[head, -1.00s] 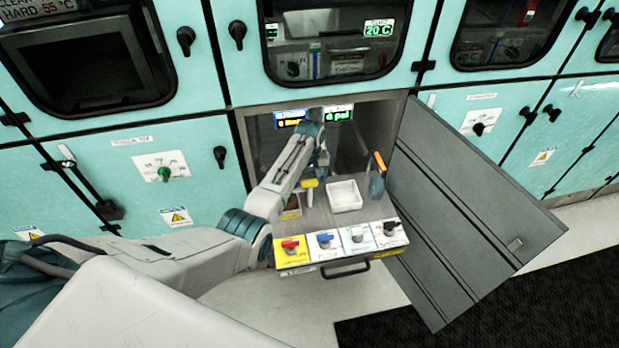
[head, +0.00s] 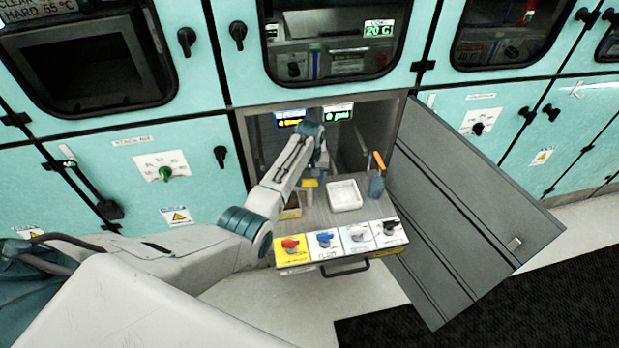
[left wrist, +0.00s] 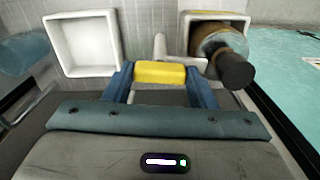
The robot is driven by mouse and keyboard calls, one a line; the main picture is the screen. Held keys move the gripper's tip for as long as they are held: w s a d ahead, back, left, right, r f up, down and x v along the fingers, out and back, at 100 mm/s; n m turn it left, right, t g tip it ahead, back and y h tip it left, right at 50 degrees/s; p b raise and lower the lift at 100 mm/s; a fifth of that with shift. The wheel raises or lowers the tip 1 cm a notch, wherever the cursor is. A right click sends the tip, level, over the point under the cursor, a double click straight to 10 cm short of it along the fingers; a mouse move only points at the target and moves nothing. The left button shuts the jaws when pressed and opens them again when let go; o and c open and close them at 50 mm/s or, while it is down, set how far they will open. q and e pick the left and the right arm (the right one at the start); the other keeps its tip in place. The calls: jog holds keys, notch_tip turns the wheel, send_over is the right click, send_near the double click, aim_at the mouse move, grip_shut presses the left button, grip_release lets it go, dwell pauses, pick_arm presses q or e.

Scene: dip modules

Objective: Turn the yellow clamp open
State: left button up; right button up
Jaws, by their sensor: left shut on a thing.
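The yellow clamp piece (left wrist: 160,73) is a short yellow bar held between the two blue fingers of my left gripper (left wrist: 160,78). A pale stem rises just behind it in the left wrist view. In the head view the yellow piece (head: 309,183) shows below my left gripper (head: 309,176), over the pull-out shelf (head: 325,212) in the open bay. My wrist and forearm hide most of what lies around it. My right gripper is not in view.
A white tray (head: 345,195) sits right of the yellow piece, with an orange-handled blue container (head: 376,186) beyond. A yellow-edged box (left wrist: 222,16) holds a dark-capped cylinder (left wrist: 229,62). Red, blue, white and black knobs line the shelf front. A grey door (head: 465,210) hangs open at right.

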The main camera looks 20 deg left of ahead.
pick_arm(q)
jog(key=m+p, duration=0.1)
jog(key=m, duration=0.2)
jog(key=shift+r, duration=0.1)
jog(key=m+p, duration=0.1)
jog(key=m, duration=0.4)
jog(key=shift+p, duration=0.4)
jog(key=m+p, duration=0.1)
jog(key=m, duration=0.7)
jog(key=shift+m, duration=0.3)
jog(key=o, duration=1)
notch_tip(320, 180, up, 11)
jog(key=shift+f+b, duration=0.2)
jog(key=shift+b, duration=0.45)
